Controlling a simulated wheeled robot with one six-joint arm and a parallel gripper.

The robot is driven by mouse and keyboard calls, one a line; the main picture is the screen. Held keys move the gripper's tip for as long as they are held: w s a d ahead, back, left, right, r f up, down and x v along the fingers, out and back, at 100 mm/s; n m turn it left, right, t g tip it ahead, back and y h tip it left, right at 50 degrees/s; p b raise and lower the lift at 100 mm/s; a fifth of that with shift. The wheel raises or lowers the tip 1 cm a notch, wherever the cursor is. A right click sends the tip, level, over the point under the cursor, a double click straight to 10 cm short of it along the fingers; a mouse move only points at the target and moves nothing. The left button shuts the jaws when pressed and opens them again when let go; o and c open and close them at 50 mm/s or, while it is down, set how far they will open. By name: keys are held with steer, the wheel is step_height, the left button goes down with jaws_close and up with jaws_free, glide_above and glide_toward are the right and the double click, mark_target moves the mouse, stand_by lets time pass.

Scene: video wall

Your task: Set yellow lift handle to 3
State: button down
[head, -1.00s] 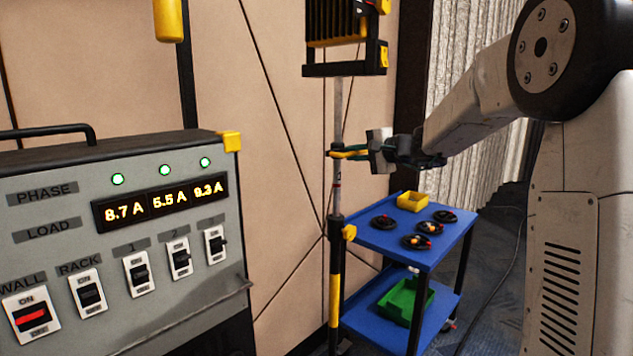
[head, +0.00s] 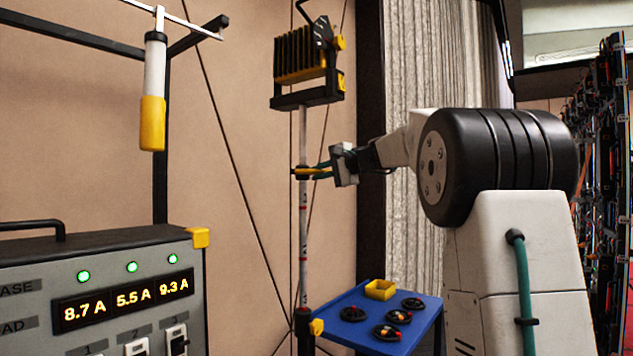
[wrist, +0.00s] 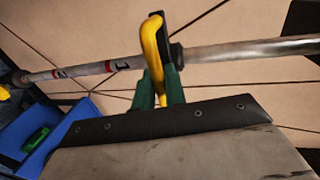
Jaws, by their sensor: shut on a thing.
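The yellow lift handle (head: 312,171) sticks out sideways from a slim upright mast (head: 303,225). My gripper (head: 322,169) is shut on the handle from the right, with its green fingers on either side of it. In the wrist view the handle (wrist: 152,45) rises between the green fingers of my gripper (wrist: 160,88). A yellow knob (head: 317,327) sits at the collar lower on the mast.
A black and yellow lamp head (head: 303,70) tops the mast. A blue cart (head: 350,300) with a yellow bin (head: 380,289) and coiled cables stands below my arm. A grey power box (head: 190,265) stands at the left.

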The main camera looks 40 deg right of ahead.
steer(key=shift+s+d+r, duration=0.1)
steer(key=shift+r, duration=0.3)
steer(key=c, duration=1.5)
jaws_free()
steer(key=shift+d, duration=0.1)
steer(key=shift+c, duration=0.2)
steer(key=shift+f, duration=0.1)
steer(key=v, duration=0.7)
steer(key=shift+s, duration=0.35)
